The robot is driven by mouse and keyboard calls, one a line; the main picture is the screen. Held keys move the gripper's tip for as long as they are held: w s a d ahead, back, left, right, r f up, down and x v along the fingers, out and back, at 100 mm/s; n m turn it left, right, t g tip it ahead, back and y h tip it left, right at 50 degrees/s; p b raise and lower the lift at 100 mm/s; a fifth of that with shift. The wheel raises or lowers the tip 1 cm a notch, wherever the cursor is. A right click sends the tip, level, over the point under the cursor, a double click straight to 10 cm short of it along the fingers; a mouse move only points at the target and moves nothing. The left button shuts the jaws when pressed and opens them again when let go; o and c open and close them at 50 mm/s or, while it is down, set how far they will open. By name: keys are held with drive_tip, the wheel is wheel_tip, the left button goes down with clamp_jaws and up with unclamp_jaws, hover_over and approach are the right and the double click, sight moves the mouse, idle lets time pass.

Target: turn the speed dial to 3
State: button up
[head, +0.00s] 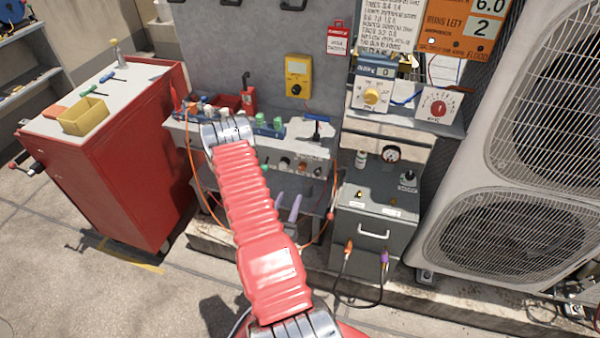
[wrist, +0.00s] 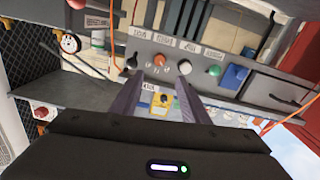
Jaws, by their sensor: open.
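A yellow dial (head: 372,97) sits on a white box on the upper shelf in the head view. A small display (head: 376,72) above it reads 0. Its label is too small to read surely. A second dial (head: 437,107), with a red centre and a scale around it, stands to its right. I cannot tell from lettering which is the speed dial. My gripper (head: 288,207) is low in front of the bench, left of and below both dials. Its two purple fingers are apart and empty in the wrist view (wrist: 154,83). Neither dial is between them.
A bench panel (head: 315,168) with several knobs lies behind my gripper. A yellow meter (head: 297,76) hangs on the wall. A grey drawer cabinet (head: 372,215) stands below the dials. A large condenser (head: 465,180) bounds the right; a red cabinet (head: 125,165) stands left. Orange cables hang by the bench.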

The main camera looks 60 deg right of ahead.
sight(301, 169)
drive_tip(key=shift+d, duration=0.1)
drive_tip(key=d, duration=0.4)
drive_tip(key=w+d, duration=0.1)
drive_tip(key=d, duration=0.4)
drive_tip(key=w+d, duration=0.1)
drive_tip(key=d, duration=0.3)
drive_tip(key=shift+w+d, duration=0.1)
drive_tip(key=shift+d, duration=0.15)
drive_tip(key=shift+c, duration=0.7)
drive_tip(key=c, duration=0.9)
drive_tip(key=shift+d, duration=0.1)
clamp_jaws()
